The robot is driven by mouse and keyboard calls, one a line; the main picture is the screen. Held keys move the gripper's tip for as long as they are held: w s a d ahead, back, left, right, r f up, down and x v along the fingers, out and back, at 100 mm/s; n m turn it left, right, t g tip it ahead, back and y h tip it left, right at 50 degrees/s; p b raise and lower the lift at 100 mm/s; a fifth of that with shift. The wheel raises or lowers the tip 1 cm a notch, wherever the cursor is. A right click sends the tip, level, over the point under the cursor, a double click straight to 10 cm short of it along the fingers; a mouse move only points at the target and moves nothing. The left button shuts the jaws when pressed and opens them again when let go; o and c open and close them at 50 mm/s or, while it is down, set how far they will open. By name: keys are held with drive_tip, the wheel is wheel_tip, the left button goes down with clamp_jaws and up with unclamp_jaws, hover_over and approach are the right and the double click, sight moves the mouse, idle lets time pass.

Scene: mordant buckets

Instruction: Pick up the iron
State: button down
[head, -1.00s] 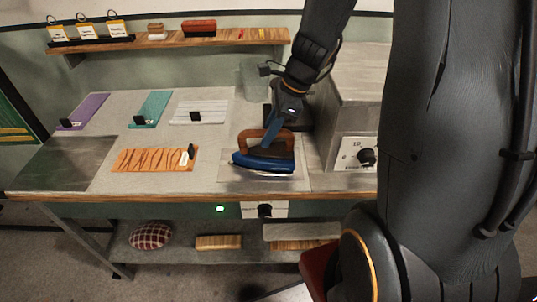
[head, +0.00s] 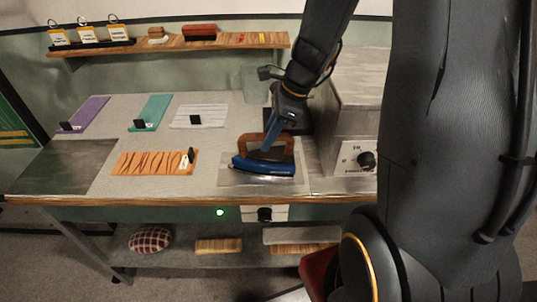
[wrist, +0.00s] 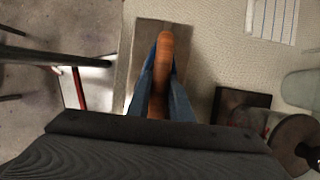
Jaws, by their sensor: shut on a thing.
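The iron (head: 263,166) has a blue body and a brown wooden handle. In the head view it is at the right of the worktable, over a grey metal plate (head: 233,175). My gripper (head: 268,143) comes down from above and is shut on the iron's handle. In the wrist view the brown handle (wrist: 165,55) lies between the two blue fingers of my gripper (wrist: 163,85). My wrist hides most of the iron's body there. I cannot tell whether the iron touches the plate.
An orange patterned cloth (head: 150,163) lies left of the iron. Purple (head: 88,112), teal (head: 153,111) and white (head: 200,115) cloths lie behind. A grey box with a knob (head: 358,155) stands close on the right. A wall shelf (head: 165,44) runs above.

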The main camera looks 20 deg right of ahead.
drive_tip(key=shift+r, duration=0.2)
wheel_tip(320, 180, up, 9)
drive_tip(key=shift+w+r+b, duration=0.1)
drive_tip(key=shift+r+b, duration=0.05)
drive_tip(key=shift+b, duration=0.7)
drive_tip(key=shift+w+f+b, duration=0.25)
drive_tip(key=shift+f+b, duration=0.35)
drive_tip(key=shift+b, duration=0.25)
